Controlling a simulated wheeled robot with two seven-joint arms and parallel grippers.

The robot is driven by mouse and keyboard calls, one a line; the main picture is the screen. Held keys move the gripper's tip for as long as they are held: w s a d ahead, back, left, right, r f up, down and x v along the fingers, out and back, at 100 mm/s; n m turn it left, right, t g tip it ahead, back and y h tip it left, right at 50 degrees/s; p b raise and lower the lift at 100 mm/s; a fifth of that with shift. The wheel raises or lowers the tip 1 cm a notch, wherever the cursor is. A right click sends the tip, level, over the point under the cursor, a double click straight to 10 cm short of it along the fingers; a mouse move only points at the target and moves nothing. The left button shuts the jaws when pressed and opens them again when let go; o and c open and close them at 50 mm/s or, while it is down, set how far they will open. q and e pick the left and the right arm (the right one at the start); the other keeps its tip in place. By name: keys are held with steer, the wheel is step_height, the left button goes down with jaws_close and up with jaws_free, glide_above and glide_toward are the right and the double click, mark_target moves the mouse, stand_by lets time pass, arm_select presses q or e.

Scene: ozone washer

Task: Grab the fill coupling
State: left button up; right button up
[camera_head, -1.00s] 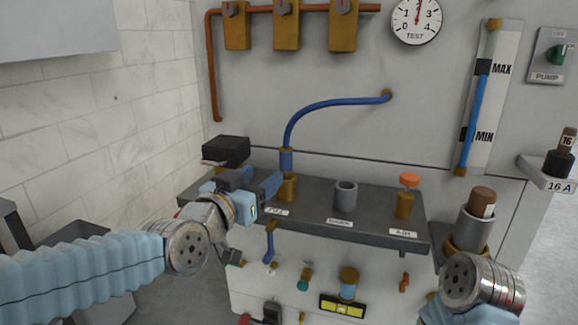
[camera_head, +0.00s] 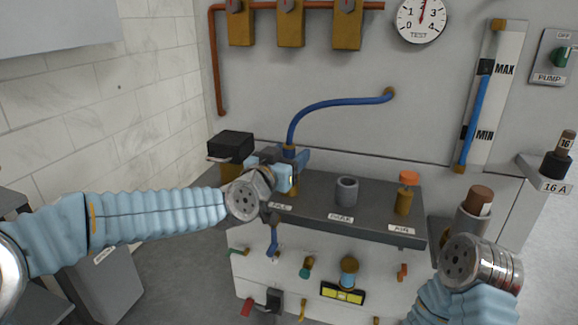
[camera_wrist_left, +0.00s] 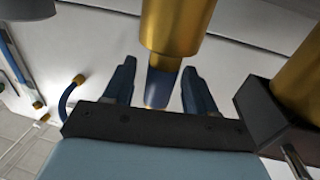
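The fill coupling (camera_wrist_left: 162,86) is the blue end piece of the blue hose (camera_head: 340,103). In the left wrist view it sits between the two dark blue fingers of my left gripper (camera_wrist_left: 158,80), with gaps on both sides. A brass cylinder (camera_wrist_left: 172,28) adjoins it. In the head view my left gripper (camera_head: 296,162) is at the coupling above the FILL label (camera_head: 281,207) and hides much of it. The gripper is open around the coupling.
The dark shelf (camera_head: 320,205) also carries a grey PARK cup (camera_head: 346,191) and a brass AIR fitting (camera_head: 404,199) with an orange cap. A black-topped brass block (camera_head: 230,146) stands left of my gripper. Small valves and a level are on the panel below.

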arm_select(q)
steer(key=c, duration=1)
steer(key=shift+r, duration=0.1)
